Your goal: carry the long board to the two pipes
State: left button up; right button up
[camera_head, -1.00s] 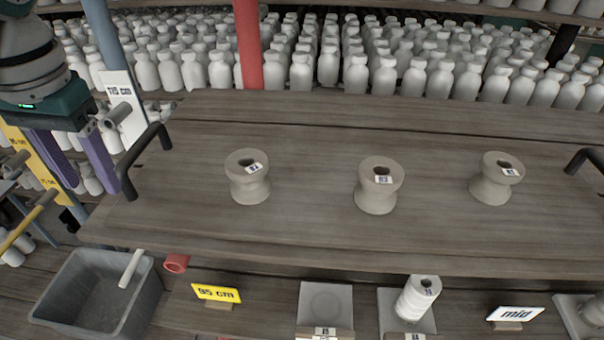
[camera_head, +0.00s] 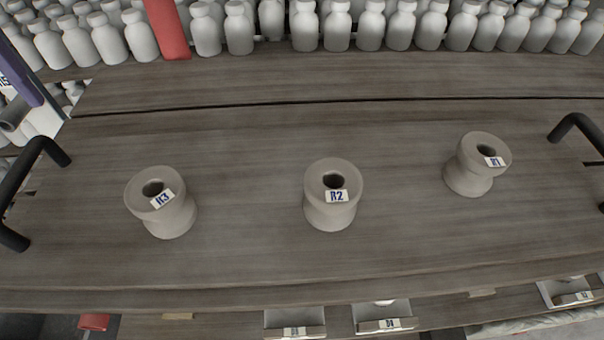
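The long wooden board (camera_head: 250,250) spans the view, with a black handle at its left end (camera_head: 35,185) and another at its right end (camera_head: 580,130). Three waisted clay pieces stand upright on it, labelled R3 (camera_head: 165,205), R2 (camera_head: 333,195) and R1 (camera_head: 476,165). My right gripper is out of view. A red upright pipe (camera_head: 167,28) rises behind the board. A short red pipe end (camera_head: 94,322) shows below its front edge.
Rows of white bottles (camera_head: 365,25) stand close behind the board. A grey pipe stub (camera_head: 14,115) is at the left edge. Bare board surface lies between the clay pieces.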

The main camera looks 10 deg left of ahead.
aim_at(44, 136)
pick_arm(q)
notch_tip(44, 136, down, 9)
jog(key=shift+f, duration=0.15)
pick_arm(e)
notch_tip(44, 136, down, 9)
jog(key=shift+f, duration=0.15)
pick_arm(q)
jog(key=shift+c, duration=0.2)
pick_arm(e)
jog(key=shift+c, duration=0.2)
pick_arm(q)
grip_shut()
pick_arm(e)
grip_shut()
pick_arm(q)
jog(key=shift+d, duration=0.1)
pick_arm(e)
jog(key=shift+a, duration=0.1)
pick_arm(q)
jog(key=shift+d, duration=0.15)
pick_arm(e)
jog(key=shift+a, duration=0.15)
